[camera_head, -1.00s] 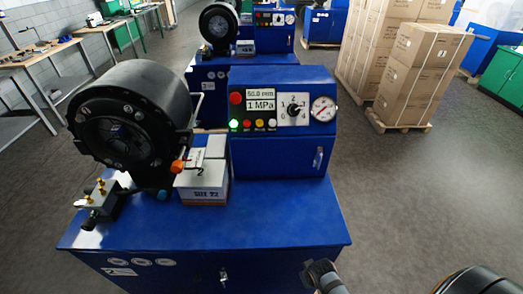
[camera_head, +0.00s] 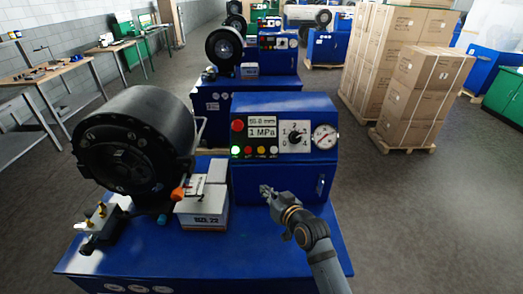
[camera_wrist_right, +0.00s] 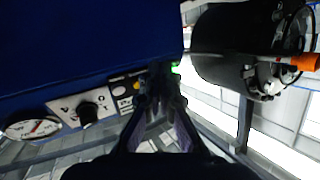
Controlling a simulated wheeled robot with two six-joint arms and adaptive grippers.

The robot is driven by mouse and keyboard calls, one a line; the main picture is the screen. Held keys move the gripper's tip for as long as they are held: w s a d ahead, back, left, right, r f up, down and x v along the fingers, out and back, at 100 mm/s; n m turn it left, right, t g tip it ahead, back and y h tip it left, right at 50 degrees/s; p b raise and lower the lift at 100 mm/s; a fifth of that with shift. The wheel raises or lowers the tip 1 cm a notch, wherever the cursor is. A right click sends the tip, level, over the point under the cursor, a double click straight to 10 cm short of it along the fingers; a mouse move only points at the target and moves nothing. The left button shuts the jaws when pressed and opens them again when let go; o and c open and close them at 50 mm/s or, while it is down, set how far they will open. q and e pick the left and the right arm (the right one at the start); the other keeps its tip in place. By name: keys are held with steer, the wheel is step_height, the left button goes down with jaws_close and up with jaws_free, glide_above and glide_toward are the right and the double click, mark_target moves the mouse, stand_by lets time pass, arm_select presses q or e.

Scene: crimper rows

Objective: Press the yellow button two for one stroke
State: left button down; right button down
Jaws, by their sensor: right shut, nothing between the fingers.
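The yellow button (camera_head: 261,150) is a small round button in the row on the sloped face of the blue control box (camera_head: 285,172). A green button (camera_head: 235,151) and a red one (camera_head: 248,150) are left of it, a pale one (camera_head: 273,150) right of it. My right gripper (camera_head: 266,190) is shut and empty, in front of the box and below the button row, apart from the yellow button. In the right wrist view the gripper (camera_wrist_right: 162,78) points toward the panel; a small yellow spot (camera_wrist_right: 137,87) shows beside its fingers. My left gripper is not in view.
The black crimper head (camera_head: 133,140) stands left of the panel, with a box (camera_head: 203,215) between. A selector knob (camera_head: 295,137) and a gauge (camera_head: 325,137) are right of the buttons. Stacked cartons (camera_head: 425,95) stand right. The floor at the right is clear.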

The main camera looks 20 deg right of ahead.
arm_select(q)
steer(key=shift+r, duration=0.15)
arm_select(e)
steer(key=w+r+m+t, duration=0.1)
steer(key=w+r+t, duration=0.3)
steer(key=r, duration=0.7)
steer(key=shift+d+r+m, duration=0.15)
steer(key=shift+r+m, duration=0.05)
steer(key=shift+m, duration=0.1)
steer(key=shift+w+f, duration=0.15)
